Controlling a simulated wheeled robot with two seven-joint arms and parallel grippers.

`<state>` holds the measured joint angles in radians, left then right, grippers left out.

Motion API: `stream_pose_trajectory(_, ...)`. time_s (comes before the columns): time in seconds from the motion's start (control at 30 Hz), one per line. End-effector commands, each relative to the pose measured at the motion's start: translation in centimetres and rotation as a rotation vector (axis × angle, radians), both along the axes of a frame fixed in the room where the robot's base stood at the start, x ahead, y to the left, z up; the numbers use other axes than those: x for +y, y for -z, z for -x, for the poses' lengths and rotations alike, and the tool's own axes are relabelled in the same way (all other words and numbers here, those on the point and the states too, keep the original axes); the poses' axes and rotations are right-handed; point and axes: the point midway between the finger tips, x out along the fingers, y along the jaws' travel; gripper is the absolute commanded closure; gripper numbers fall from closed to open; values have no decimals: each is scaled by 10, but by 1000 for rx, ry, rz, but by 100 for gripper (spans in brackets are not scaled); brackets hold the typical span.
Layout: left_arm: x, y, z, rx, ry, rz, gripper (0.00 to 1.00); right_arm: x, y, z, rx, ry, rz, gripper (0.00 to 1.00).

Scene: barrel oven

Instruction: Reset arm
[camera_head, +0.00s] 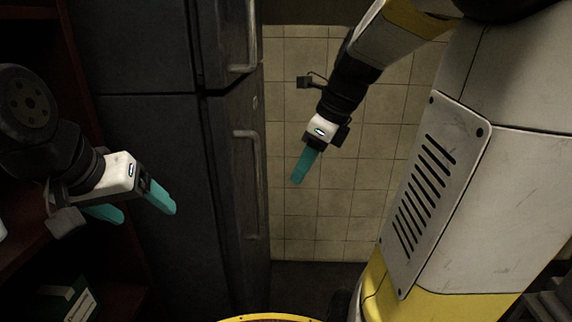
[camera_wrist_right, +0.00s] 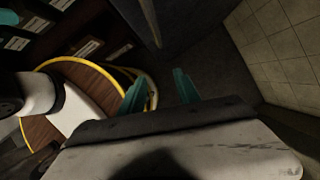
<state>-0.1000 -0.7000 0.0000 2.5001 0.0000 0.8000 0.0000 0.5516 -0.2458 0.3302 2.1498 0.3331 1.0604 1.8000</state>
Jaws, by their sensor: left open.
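My left gripper (camera_head: 135,210) is at the left of the head view, with its two teal fingers spread apart and nothing between them. It is in front of the dark shelf and the fridge. My right gripper (camera_head: 303,168) hangs in the middle of the head view, pointing down in front of the tiled wall. Its fingers overlap in that view. In the right wrist view its two teal fingers (camera_wrist_right: 160,92) stand apart with nothing between them. Neither gripper touches anything that I can see.
A dark fridge (camera_head: 150,130) with vertical handles stands left of centre. A tiled wall (camera_head: 385,150) is behind my right arm. A dark red shelf (camera_head: 110,300) with a green box (camera_head: 70,302) is at the left. Dark floor (camera_wrist_right: 215,65) shows clear between fridge and wall.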

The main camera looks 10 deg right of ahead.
Motion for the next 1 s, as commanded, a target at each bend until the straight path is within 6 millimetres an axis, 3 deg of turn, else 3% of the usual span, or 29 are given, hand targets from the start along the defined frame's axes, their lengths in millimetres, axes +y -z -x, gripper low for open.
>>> stream_pose_trajectory(0.23, 0, 0, 0, 0, 0, 0, 23, 2, 0, 3, -19, -44, 20, 61)
stream_pose_trajectory(0.37, 0, 0, 0, 0, 0, 0, 23, 7, -2, 13, -101, -232, 103, 61)
stream_pose_trajectory(0.8, 0, 0, 0, 0, 0, 0, 23, 22, -8, 67, -517, -1325, 585, 61)
stream_pose_trajectory(1.0, 0, 0, 0, 0, 0, 0, 23, 26, -7, 83, -664, -1753, 787, 61)
